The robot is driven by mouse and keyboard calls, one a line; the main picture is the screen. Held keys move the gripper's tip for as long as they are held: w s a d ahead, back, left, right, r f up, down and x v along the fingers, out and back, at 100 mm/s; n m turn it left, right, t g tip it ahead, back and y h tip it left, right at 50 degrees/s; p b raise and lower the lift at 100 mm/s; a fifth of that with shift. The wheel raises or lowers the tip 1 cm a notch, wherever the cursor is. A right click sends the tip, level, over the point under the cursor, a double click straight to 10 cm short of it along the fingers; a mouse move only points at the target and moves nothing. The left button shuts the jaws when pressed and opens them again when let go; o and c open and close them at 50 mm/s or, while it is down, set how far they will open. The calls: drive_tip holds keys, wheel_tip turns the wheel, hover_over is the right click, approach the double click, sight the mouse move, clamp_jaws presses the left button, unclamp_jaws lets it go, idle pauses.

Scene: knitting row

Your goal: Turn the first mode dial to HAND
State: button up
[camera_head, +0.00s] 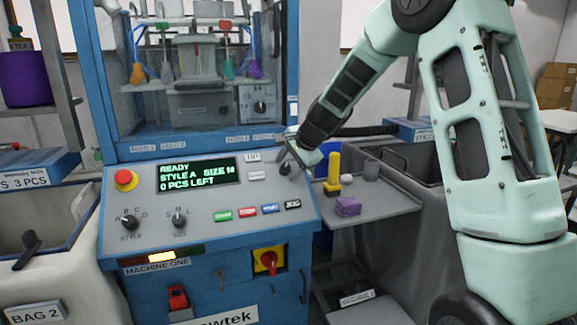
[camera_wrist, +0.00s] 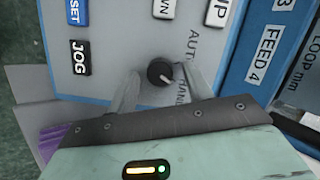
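The mode dial (camera_wrist: 160,72) is a small dark round knob on the grey panel, with a pale mark on its lower right side. The word AUTO (camera_wrist: 192,42) is printed up and to its right; a second label (camera_wrist: 181,88) below that is partly covered by a finger and hard to read. My gripper (camera_wrist: 158,82) has one finger on each side of the dial, with a visible gap around the knob; contact is not clear. In the head view, my gripper (camera_head: 291,152) is at the upper right of the machine's panel, by the dark knob (camera_head: 285,168).
A display (camera_head: 198,173) reads READY, STYLE A. Several coloured buttons, including JOG (camera_wrist: 80,57), lie near the dial. A red emergency stop (camera_head: 124,179) is at the panel's left. A side shelf (camera_head: 375,205) holds a yellow post (camera_head: 333,172) and a purple block (camera_head: 348,206).

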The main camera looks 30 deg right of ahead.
drive_tip(key=v, duration=0.7)
drive_tip(key=shift+r, duration=0.25)
drive_tip(key=shift+s, duration=0.15)
idle(0.3)
